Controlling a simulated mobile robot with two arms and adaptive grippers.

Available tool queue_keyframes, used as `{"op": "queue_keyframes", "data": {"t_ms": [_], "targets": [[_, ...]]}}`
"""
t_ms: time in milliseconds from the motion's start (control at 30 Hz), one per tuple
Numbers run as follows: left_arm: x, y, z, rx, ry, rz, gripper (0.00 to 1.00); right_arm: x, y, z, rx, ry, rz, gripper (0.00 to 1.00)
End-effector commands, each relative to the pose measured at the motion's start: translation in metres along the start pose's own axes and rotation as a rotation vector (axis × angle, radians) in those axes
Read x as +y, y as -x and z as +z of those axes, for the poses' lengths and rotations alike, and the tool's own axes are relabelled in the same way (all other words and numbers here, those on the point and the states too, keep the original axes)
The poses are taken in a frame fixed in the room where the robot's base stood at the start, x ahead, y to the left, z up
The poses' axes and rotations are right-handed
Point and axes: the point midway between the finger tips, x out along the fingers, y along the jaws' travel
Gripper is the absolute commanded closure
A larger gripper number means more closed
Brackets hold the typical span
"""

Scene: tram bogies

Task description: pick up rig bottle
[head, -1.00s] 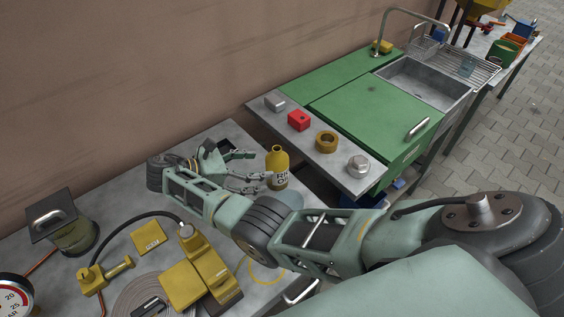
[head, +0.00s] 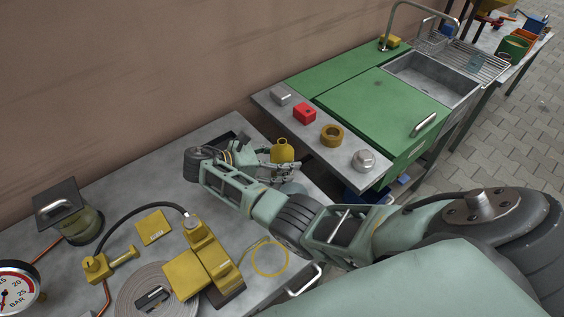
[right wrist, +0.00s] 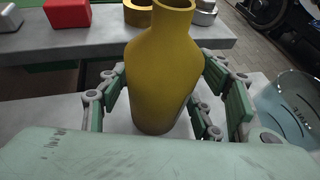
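The rig bottle (head: 283,149) is a yellow, upright bottle with a short neck, near the right edge of the grey bench. My right gripper (head: 284,170) is at the bottle and hides its lower part in the head view. In the right wrist view the bottle (right wrist: 162,75) stands between the spread fingers of my right gripper (right wrist: 172,100). A gap shows beside the right finger pad; I cannot tell whether the left finger touches the bottle. My left gripper is not in view.
In the wrist view a clear container (right wrist: 285,105) is right of the gripper. A green cabinet (head: 380,105) with a red block (head: 304,113) stands beyond.

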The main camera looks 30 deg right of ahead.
Motion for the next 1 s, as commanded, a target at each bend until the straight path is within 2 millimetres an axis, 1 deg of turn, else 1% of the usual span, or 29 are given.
{"op": "queue_keyframes", "data": {"t_ms": [33,67,500,833,1000], "targets": [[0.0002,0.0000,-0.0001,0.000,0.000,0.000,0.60,0.0001,0.0001,0.0000,0.000,0.000,0.000,0.48],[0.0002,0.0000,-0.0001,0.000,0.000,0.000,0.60,0.0001,0.0002,0.0000,0.000,0.000,0.000,0.51],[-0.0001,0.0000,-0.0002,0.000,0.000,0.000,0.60,0.0000,0.0003,0.0000,0.000,0.000,0.000,0.90],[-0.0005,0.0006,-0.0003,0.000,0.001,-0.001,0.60,0.0005,0.0009,0.0016,-0.001,-0.002,0.001,0.90],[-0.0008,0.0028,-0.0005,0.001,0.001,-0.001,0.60,0.0006,0.0026,0.0055,-0.001,-0.003,0.001,0.90]]}}
